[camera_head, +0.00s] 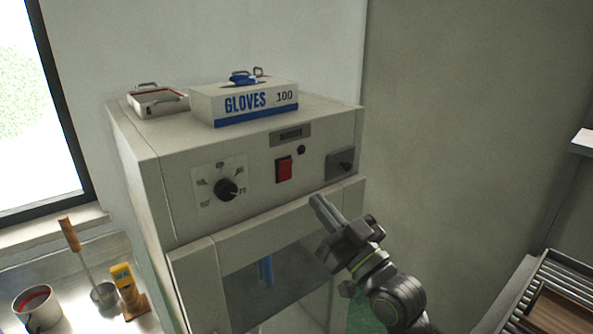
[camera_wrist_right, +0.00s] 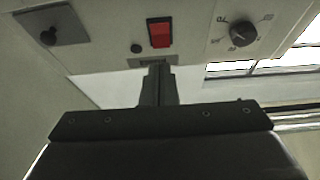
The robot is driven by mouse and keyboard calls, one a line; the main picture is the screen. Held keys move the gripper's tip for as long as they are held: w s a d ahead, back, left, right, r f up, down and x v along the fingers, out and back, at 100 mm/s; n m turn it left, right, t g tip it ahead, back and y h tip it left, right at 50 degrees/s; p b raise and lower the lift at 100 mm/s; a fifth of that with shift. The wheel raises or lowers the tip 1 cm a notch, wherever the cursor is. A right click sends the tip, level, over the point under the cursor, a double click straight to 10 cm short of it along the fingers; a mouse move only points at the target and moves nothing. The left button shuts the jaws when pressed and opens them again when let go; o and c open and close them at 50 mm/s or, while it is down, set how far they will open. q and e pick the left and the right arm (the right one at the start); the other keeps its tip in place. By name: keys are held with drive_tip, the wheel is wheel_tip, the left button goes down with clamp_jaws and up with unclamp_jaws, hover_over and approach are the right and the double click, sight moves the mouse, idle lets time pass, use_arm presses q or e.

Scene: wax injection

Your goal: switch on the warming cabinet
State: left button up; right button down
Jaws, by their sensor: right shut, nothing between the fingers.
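The warming cabinet (camera_head: 150,190) is a pale box with a control panel on its upper front. A red rocker switch (camera_head: 284,169) sits mid-panel, and it also shows in the right wrist view (camera_wrist_right: 160,33). A black dial (camera_head: 227,189) is left of the switch in the head view. A small dark round indicator (camera_head: 301,150) is above and right of the switch. My right gripper (camera_head: 315,201) is shut and empty, in front of the cabinet, below and right of the switch. In the right wrist view its fingers (camera_wrist_right: 156,72) point toward the switch, apparently apart from it. My left gripper is not in view.
A grey plate with a knob (camera_head: 340,164) is at the panel's right. A pot (camera_head: 37,308) and tools stand at lower left. A slatted rack (camera_head: 560,285) is at lower right.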

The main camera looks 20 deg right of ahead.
sight(288, 163)
drive_tip(key=p+x, duration=0.2)
drive_tip(key=x, duration=0.5)
drive_tip(key=shift+s+r, duration=0.1)
drive_tip(key=shift+r, duration=0.05)
drive_tip(key=shift+p+x, duration=0.3)
drive_tip(key=shift+x, duration=0.45)
drive_tip(key=shift+w+r, duration=0.1)
drive_tip(key=shift+w, duration=0.15)
